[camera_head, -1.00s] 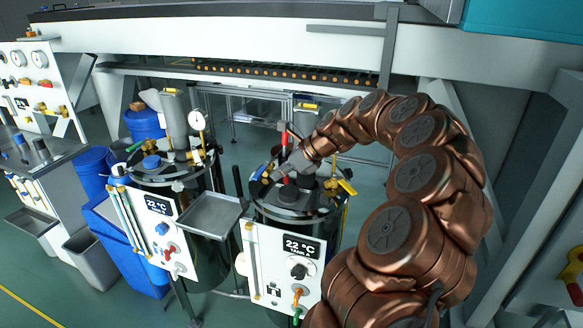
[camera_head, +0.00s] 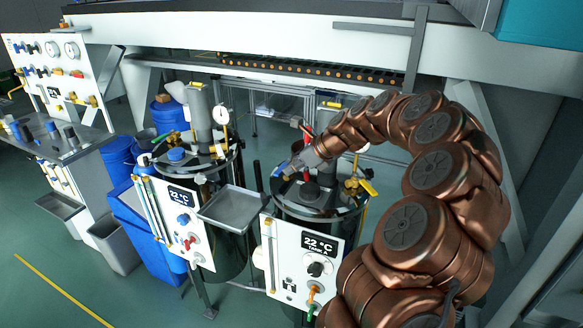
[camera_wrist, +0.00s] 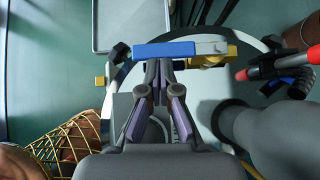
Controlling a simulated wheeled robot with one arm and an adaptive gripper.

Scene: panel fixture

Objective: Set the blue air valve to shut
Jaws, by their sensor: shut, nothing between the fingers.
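The blue air valve's handle (camera_wrist: 165,49) lies crosswise near the top of the wrist view, with a grey end on its right beside a yellow valve body (camera_wrist: 215,56). My gripper (camera_wrist: 159,68) is shut and empty, its fingertips just below the blue handle in the picture. I cannot tell if they touch it. In the head view, my gripper (camera_head: 290,171) is over the lid of Tank A (camera_head: 322,213), close to the small blue handle (camera_head: 277,171) at the lid's left side. The wrist hides part of the lid.
A red-handled part (camera_wrist: 285,64) is close on the right in the wrist view. A grey tray (camera_head: 234,206) sits left of Tank A. A second tank (camera_head: 160,172) with gauge and valves stands further left. A yellow handle (camera_head: 366,186) is at the lid's right.

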